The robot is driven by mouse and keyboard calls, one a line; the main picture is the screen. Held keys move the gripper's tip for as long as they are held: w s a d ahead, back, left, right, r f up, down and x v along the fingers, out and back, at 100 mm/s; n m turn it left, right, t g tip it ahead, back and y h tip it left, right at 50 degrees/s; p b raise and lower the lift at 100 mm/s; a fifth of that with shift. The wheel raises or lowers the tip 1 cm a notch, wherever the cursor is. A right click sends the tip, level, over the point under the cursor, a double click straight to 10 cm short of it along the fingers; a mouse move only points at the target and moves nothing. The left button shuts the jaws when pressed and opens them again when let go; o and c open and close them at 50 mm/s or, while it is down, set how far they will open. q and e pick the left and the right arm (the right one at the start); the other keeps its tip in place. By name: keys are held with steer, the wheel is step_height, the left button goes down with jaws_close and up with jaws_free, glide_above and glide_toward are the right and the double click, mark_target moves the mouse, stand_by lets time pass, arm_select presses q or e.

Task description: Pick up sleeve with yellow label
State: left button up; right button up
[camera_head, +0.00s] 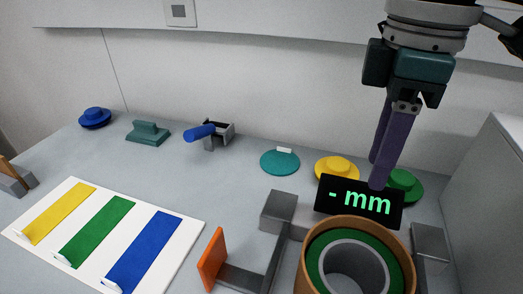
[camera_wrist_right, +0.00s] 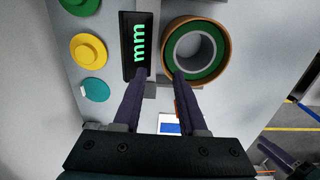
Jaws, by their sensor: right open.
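No sleeve with a yellow label can be made out in either view. A round tube-like holder (camera_head: 408,270) has a brown rim, a green ring and a grey inner cylinder, and it also shows in the right wrist view (camera_wrist_right: 227,50). My right gripper (camera_head: 378,172) is open and empty, above and behind the holder by the display. In the right wrist view its fingers (camera_wrist_right: 160,77) are apart, with the display and the holder beyond the tips. A dark purple part at the bottom right of that view (camera_wrist_right: 277,154) may be my left gripper; its jaws are unclear.
A black display (camera_head: 358,201) reads "- mm". A white board (camera_head: 90,226) with yellow, green and blue strips lies at left. An orange plate (camera_head: 212,259) stands upright.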

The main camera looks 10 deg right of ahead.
mark_target(361, 217)
steer(key=f, duration=0.9)
steer(key=shift+s+f+b, duration=0.2)
steer(key=shift+s+b, duration=0.05)
steer(key=shift+b, duration=0.05)
jaws_close()
stand_by(1.0)
